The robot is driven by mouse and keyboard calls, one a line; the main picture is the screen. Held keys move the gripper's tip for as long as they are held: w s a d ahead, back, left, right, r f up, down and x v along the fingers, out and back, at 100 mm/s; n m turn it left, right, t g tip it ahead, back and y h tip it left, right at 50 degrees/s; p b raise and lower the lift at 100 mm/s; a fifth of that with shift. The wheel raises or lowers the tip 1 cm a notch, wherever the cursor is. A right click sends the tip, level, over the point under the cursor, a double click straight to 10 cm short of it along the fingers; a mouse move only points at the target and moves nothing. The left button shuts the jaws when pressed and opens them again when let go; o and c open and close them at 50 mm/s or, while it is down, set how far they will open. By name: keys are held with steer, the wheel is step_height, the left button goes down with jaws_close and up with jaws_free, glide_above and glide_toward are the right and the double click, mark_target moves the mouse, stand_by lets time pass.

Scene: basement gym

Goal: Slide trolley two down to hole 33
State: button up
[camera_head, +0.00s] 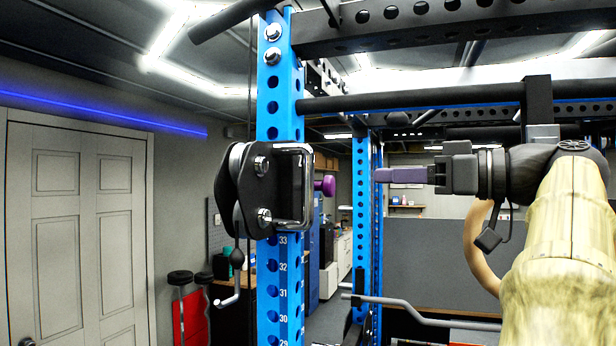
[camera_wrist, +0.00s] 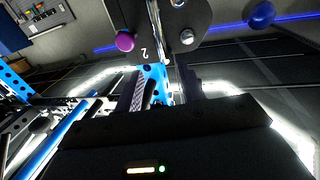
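Trolley two (camera_head: 293,165), a black bracket with pulley wheels, sits on the blue upright (camera_head: 273,110). Its lower edge is just above the number 33 (camera_head: 283,240), and it hides the upright's holes behind it. A purple knob (camera_head: 326,185) sticks out on its right side. The wrist view shows the trolley's plate (camera_wrist: 165,35) marked "2" and the purple knob (camera_wrist: 125,41) at upper left. My gripper (camera_head: 380,175) points left toward the knob, with a gap between them. In the wrist view its two fingers (camera_wrist: 167,88) are apart with nothing between them.
Numbers 29 to 33 run down the upright below the trolley. A lever with a dark ball (camera_head: 237,258) hangs beside it. Black crossbars (camera_head: 420,97) run overhead, and a second blue upright (camera_head: 362,220) stands behind. A curved metal bar (camera_head: 420,315) is low at right.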

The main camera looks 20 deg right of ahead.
steer(key=p, duration=0.5)
glide_above(307, 214)
steer(key=d, duration=0.1)
steer(key=shift+r, duration=0.1)
steer(key=shift+w+a, duration=0.25)
steer(key=shift+w, duration=0.25)
steer(key=shift+f, duration=0.2)
jaws_close()
